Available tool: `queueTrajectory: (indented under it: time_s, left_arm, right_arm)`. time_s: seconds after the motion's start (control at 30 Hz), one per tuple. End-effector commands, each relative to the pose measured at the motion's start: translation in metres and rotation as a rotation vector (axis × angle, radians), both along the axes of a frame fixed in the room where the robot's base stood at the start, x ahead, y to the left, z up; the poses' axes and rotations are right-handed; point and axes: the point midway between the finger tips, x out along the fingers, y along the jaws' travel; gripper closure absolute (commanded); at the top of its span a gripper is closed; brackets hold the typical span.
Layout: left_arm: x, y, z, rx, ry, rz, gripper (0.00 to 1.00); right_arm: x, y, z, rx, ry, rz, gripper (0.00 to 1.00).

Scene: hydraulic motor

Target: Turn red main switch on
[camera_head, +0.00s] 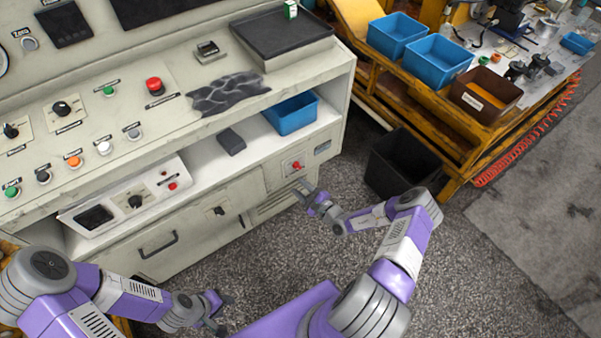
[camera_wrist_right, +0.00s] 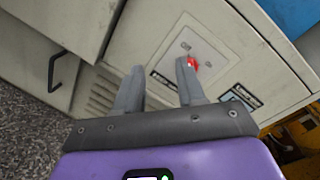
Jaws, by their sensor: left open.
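The red main switch (camera_head: 296,165) sits on a light plate on the front of the grey cabinet, at its lower right. In the right wrist view the red switch (camera_wrist_right: 193,63) shows beside the tip of the right-hand finger, which partly covers it. My right gripper (camera_head: 305,190) is just below and in front of the switch. In the wrist view its two fingers (camera_wrist_right: 157,80) are apart with nothing between them, and the switch is not between them. My left gripper (camera_head: 222,308) is open and empty, low over the floor, far from the switch.
A blue bin (camera_head: 291,114) stands on the shelf above the switch. A black bin (camera_head: 400,163) stands on the floor to the right. The floor before the cabinet is clear.

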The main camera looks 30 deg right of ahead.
Motion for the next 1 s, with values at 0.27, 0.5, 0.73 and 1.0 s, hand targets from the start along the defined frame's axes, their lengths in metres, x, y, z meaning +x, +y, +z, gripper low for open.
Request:
queueTrajectory:
  time_s: [0.27,0.5,0.73,1.0]
  left_arm:
    - [0.0,0.0,-0.01,0.0,-0.001,0.0,0.57]
    - [0.0,0.0,-0.025,0.0,-0.001,0.0,0.57]
    - [0.0,0.0,-0.032,0.0,0.0,0.0,0.57]
    - [0.0,0.0,-0.032,0.0,0.0,0.0,0.57]
  right_arm:
    - [0.015,-0.046,-0.005,-0.014,-0.04,-0.168,0.61]
    - [0.053,-0.042,-0.006,-0.014,-0.038,-0.164,0.61]
    - [0.073,-0.04,-0.005,-0.012,-0.036,-0.163,0.61]
    - [0.075,-0.04,-0.004,-0.012,-0.035,-0.163,0.61]
